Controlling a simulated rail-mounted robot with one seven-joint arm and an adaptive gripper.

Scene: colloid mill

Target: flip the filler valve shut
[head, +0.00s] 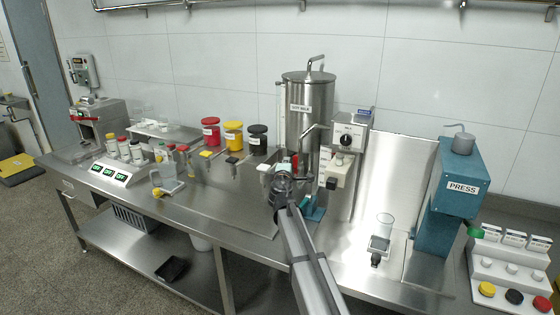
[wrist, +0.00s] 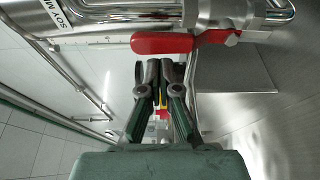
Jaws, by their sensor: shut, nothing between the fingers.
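A red lever handle (wrist: 165,43) shows in the wrist view, on a shiny metal pipe fitting beside the tank labelled SOY MILK. It runs crosswise in the picture, just beyond my fingertips. My gripper (wrist: 160,68) is shut and empty. A small gap seems to lie between the fingertips and the handle, but I cannot tell whether they touch. In the head view the steel tank (head: 307,125) stands at the back of the bench. My gripper (head: 283,178) is in front of its lower part, and the arm hides most of the valve there.
A mill head with a dial (head: 348,143) stands just right of the tank. Red, yellow and black jars (head: 233,135) stand left of the tank. The bench front at left centre (head: 225,207) is clear.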

